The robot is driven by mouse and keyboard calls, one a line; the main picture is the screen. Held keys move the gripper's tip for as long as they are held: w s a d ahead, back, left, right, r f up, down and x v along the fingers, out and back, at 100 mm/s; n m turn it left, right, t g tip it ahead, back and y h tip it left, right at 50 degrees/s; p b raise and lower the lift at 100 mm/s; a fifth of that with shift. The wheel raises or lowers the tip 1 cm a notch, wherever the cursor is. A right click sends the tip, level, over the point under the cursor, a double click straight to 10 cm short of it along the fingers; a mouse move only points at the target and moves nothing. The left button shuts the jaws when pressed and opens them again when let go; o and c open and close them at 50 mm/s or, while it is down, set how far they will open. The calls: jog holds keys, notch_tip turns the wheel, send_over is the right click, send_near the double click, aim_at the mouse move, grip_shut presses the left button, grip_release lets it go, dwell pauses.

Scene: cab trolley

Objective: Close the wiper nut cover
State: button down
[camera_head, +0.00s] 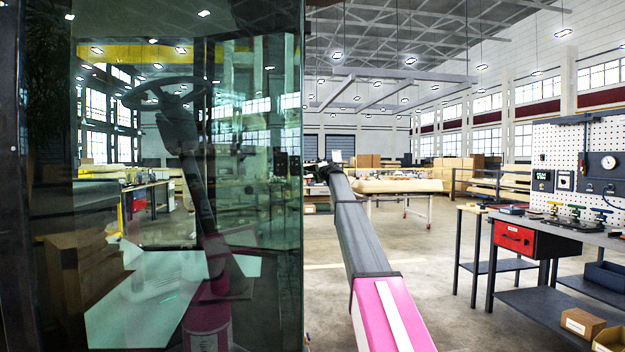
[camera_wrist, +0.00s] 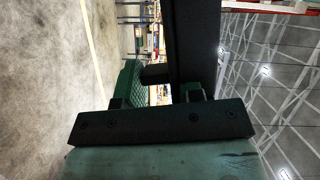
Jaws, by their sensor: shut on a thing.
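My gripper (camera_wrist: 162,90) shows in the wrist view as a black crosspiece with green fingers. Its left finger has a ribbed green pad, and its right finger is mostly hidden behind a dark bar. The jaws are shut on a small dark part (camera_wrist: 155,74) that appears to join the long dark bar (camera_wrist: 197,40) rising to the top edge. I cannot tell whether this part is the wiper nut cover or the wiper arm. In the head view my pink and grey arm reaches forward beside the cab's glass (camera_head: 180,180). The cover cannot be made out there.
The cab's glass edge stands close to the left of my arm, and a steering wheel (camera_head: 165,92) shows through it. A workbench (camera_head: 545,232) with a red drawer stands at the right. The floor between bench and cab is clear.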

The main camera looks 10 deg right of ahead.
jog(key=r+n+g, duration=0.1)
jog(key=r+n, duration=0.1)
jog(key=shift+d+n+h, duration=0.15)
jog(key=shift+n+h, duration=0.15)
notch_tip(320, 180, up, 2)
jog(key=n, duration=0.1)
jog(key=n+h, duration=0.1)
jog(key=shift+r+n+g, duration=0.25)
jog(key=shift+n+g, duration=0.05)
jog(key=shift+g, duration=0.1)
jog(key=shift+a+r+n+h, duration=0.25)
jog(key=shift+r+n+h, duration=0.15)
jog(key=shift+r+n, duration=0.1)
jog(key=shift+a+r+n+h, duration=0.2)
jog(key=shift+r+n+h, duration=0.2)
jog(key=shift+n, duration=0.1)
jog(key=r+n+h, duration=0.1)
jog(key=a+r+n, duration=0.1)
jog(key=shift+s+a+n+g+h, duration=0.1)
jog(key=shift+a+n+g+h, duration=0.2)
jog(key=shift+h, duration=0.1)
jog(key=shift+a+r, duration=0.25)
jog(key=shift+r, duration=0.1)
jog(key=shift+a+r, duration=0.2)
jog(key=c, duration=0.9)
grip_release()
